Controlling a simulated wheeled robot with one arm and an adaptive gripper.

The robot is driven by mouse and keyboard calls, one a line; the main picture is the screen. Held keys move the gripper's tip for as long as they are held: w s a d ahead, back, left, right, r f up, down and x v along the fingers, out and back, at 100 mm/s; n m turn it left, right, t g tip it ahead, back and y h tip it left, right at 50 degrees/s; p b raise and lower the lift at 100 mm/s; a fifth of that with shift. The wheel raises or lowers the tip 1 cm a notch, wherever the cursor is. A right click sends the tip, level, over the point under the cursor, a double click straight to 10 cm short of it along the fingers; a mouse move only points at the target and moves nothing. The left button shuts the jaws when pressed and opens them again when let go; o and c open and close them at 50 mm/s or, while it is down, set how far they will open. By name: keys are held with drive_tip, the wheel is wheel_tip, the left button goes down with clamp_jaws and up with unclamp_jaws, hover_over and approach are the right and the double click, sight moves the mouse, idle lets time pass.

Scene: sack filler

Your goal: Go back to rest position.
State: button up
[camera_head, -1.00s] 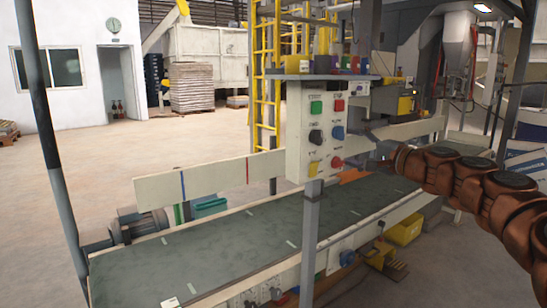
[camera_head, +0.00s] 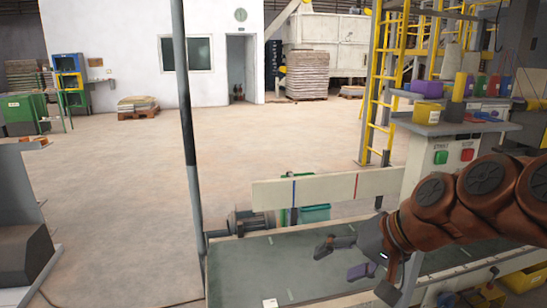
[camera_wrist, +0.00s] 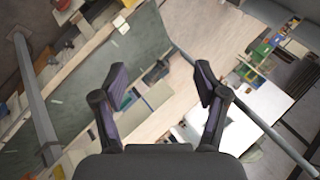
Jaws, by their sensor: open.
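My gripper (camera_head: 338,262) is open and empty. In the head view it hangs above the green conveyor belt (camera_head: 240,270), with my brown arm coming in from the right. In the wrist view the gripper (camera_wrist: 161,85) shows two dark fingers spread apart with nothing between them. The belt (camera_wrist: 105,75) lies below and to the left in that view. The control panel (camera_head: 425,157) with a green START and a red STOP button stands at the right; my arm hides its lower part.
A pale side board (camera_head: 325,187) runs along the belt's far side. A yellow ladder (camera_head: 380,90) stands behind the panel. A shelf (camera_head: 455,126) holds coloured bins. Open floor (camera_head: 270,150) lies beyond the belt.

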drive_tip(key=s+d+f+g+h+p, duration=0.1)
drive_tip(key=s+d+g+h+p, duration=0.1)
drive_tip(key=s, duration=0.5)
drive_tip(key=s+d+f+n+g+h+p, duration=0.1)
drive_tip(key=s+d+g+h+p, duration=0.1)
drive_tip(key=s+p, duration=0.3)
drive_tip(key=s+d+f+n+g+h+p, duration=0.1)
drive_tip(key=s+p, duration=0.3)
drive_tip(key=s, duration=0.6)
drive_tip(key=shift+s+d+g+h, duration=0.4)
drive_tip(key=shift+d+g+h, duration=0.2)
drive_tip(key=shift+g+h, duration=0.3)
